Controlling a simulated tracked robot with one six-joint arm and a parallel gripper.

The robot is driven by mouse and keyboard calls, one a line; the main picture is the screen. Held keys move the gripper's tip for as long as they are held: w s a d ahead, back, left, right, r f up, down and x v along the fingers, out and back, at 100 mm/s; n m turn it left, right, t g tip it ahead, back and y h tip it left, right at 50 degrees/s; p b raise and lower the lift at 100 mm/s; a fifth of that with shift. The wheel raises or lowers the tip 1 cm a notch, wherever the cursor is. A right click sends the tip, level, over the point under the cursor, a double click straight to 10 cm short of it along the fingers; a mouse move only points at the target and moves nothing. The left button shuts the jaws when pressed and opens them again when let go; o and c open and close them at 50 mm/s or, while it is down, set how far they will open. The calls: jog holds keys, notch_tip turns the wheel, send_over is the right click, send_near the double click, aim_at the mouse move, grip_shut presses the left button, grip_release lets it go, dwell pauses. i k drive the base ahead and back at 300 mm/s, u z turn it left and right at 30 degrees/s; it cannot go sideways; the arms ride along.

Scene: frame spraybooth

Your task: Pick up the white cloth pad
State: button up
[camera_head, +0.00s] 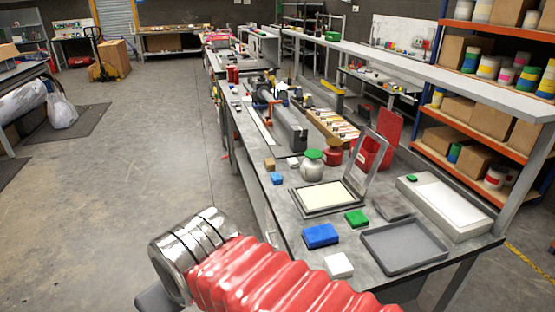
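A small white block-like pad (339,264), which looks like the white cloth pad, lies near the front edge of the grey workbench (285,225). It sits in front of a larger blue block (320,236) and left of a shallow grey tray (403,247). Nothing touches the pad from above. My arm, in a red ribbed sleeve with a shiny metal collar, crosses the bottom of the view in front of the bench. My gripper's fingers do not show.
A green block (356,218) and a framed cream panel (326,196) lie behind the pad. A green-lidded jar (312,166) stands farther back. Orange shelving (475,150) stands at right. The floor (130,170) left of the bench is mostly open.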

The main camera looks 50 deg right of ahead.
aim_at(293, 162)
jog(key=z, duration=0.05)
jog(key=i, duration=2.65)
jog(key=z, duration=2.9)
